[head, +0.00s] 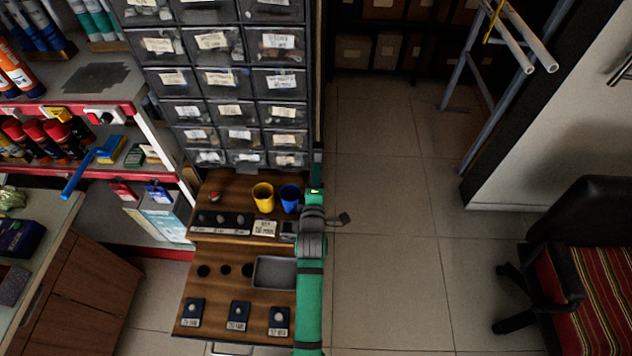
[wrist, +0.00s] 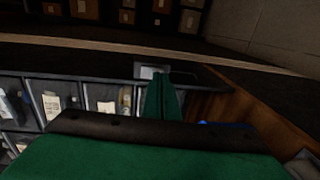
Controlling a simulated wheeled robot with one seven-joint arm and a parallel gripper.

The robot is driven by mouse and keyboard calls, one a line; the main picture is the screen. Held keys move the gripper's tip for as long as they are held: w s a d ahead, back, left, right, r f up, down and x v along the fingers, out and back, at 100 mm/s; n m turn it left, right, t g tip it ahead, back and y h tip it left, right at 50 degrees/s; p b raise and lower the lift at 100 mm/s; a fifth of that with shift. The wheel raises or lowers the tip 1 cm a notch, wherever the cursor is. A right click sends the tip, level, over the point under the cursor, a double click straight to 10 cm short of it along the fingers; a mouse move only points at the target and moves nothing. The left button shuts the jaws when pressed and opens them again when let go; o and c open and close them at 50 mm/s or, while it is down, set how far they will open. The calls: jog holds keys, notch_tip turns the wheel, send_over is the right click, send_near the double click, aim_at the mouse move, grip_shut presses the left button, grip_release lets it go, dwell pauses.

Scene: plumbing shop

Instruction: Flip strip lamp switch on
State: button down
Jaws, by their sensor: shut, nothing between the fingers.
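My gripper (wrist: 161,82) is shut and empty, its green fingers pressed together and pointing away from the wrist camera. Just beyond the fingertips is a small pale rocker-like piece on a dark plate (wrist: 179,75), which looks like the strip lamp switch. The fingertips overlap its lower right part in the picture; I cannot tell whether they touch it or which way it is set. In the head view my gripper (head: 318,166) is at the right edge of the drawer cabinet, and I cannot make out the switch there.
The drawer cabinet (head: 225,82) stands left of my gripper. Below it, a wooden bench (head: 215,290) carries a yellow cup (head: 263,196), a blue cup (head: 289,197) and a grey tray (head: 274,284). A chair (head: 580,270) and ladder (head: 482,95) are right; the tiled floor between is clear.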

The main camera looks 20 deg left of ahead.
jog(key=shift+w+a+f, duration=0.1)
jog(key=shift+w+a, duration=0.05)
jog(key=shift+w, duration=0.4)
jog(key=shift+w, duration=0.15)
jog(key=shift+f, duration=0.1)
jog(key=f+v, duration=0.3)
jog(key=v, duration=1)
jog(key=shift+s, duration=0.5)
jog(key=shift+f, duration=0.1)
